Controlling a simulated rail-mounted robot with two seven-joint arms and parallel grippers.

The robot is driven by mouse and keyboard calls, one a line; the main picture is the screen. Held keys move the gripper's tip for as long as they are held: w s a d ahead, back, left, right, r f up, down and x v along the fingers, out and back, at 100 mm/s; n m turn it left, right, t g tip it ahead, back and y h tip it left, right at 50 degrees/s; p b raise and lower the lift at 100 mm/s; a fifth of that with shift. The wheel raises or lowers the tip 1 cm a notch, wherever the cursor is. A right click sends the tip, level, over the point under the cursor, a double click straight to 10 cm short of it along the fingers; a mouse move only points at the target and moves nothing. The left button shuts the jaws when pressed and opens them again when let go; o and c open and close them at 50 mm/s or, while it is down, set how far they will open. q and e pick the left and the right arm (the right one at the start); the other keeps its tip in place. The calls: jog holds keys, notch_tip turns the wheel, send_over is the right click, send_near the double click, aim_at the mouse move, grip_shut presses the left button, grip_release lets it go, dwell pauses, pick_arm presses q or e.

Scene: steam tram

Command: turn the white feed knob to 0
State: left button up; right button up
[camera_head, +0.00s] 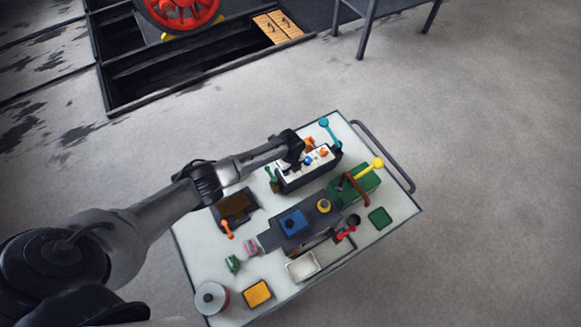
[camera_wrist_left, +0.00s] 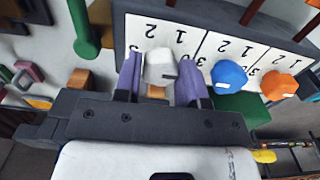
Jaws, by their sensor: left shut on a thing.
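The white feed knob (camera_wrist_left: 159,66) sits on a white panel with printed numbers in the left wrist view. My left gripper (camera_wrist_left: 160,82) is shut on it, with one purple finger on each side. A short dark mark shows at the knob's right side; the number it points to cannot be told. A blue knob (camera_wrist_left: 229,76) and an orange knob (camera_wrist_left: 278,86) stand to its right on the same panel. In the head view my left gripper (camera_head: 291,164) is over the left part of the panel box (camera_head: 302,178), and the white knob is hidden there.
The box stands at the back of a pale table (camera_head: 190,247). A green lever (camera_wrist_left: 85,40) is left of the panel, and a cyan-topped lever (camera_head: 324,123) is at its far end. A green machine with a yellow-knobbed lever (camera_head: 376,163) stands nearby. Open floor surrounds the table.

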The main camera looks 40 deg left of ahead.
pick_arm(q)
jog(key=shift+r, duration=0.1)
dwell(0.5)
jog(key=o, duration=0.9)
jog(key=shift+r+p, duration=1.9)
jog(key=shift+r, duration=4.95)
